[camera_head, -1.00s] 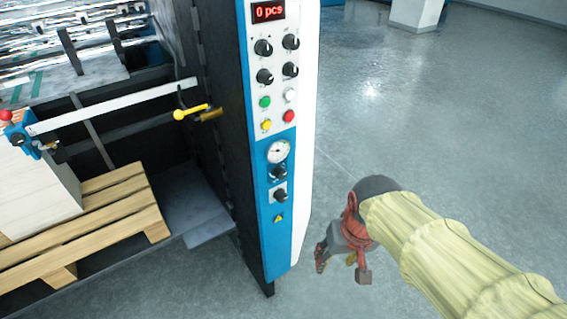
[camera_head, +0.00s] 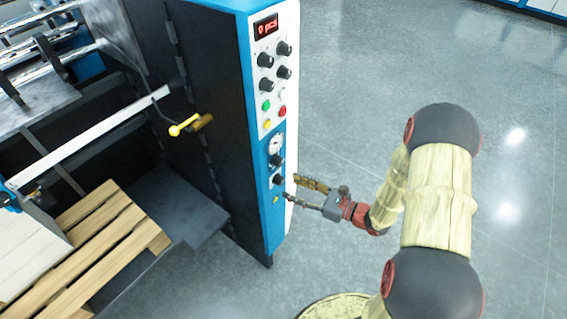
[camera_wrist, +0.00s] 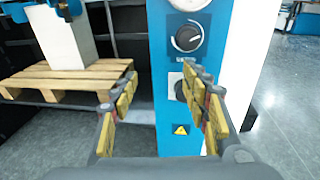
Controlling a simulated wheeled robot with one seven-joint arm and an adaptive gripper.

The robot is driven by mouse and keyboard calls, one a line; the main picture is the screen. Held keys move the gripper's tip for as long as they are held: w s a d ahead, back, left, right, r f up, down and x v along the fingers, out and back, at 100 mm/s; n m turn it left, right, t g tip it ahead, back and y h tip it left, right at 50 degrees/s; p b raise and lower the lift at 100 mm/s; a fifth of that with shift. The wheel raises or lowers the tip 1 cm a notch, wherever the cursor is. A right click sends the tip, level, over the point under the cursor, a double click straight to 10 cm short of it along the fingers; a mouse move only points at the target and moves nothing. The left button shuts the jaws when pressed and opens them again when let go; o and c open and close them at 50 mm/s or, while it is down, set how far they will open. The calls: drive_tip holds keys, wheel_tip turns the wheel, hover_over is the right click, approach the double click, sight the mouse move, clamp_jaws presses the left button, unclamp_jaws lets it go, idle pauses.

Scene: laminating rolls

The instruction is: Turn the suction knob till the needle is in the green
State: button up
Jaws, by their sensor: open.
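The blue control panel (camera_head: 268,212) carries a round white gauge (camera_head: 275,143) with a black knob (camera_head: 275,160) right under it and another black knob (camera_head: 278,180) lower down. In the wrist view the upper knob (camera_wrist: 187,38) is clear with a white pointer line, and the gauge (camera_wrist: 190,4) is cut off at the top edge. The needle cannot be read. The lower knob (camera_wrist: 180,90) is partly hidden by the right finger. My gripper (camera_head: 292,188) is open and empty, its fingers pointing at the panel near the lower knob. Contact cannot be told.
More knobs (camera_head: 284,48), coloured buttons (camera_head: 267,105) and a red display (camera_head: 266,27) sit higher on the panel. A yellow-handled lever (camera_head: 186,125) sticks out at the left. A wooden pallet (camera_head: 115,215) lies beyond. The floor on the right is clear.

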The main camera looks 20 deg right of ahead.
sight(281, 163)
drive_tip(key=w+r, duration=0.1)
drive_tip(key=w, duration=0.2)
drive_tip(key=w+a+r+m+t, duration=0.1)
drive_tip(key=w, duration=0.2)
drive_tip(key=w+t+h+b, duration=0.1)
drive_tip(key=w, duration=0.1)
drive_tip(key=shift+w+a+r, duration=0.4)
drive_tip(key=c, duration=1.1)
drive_tip(key=shift+c, duration=0.2)
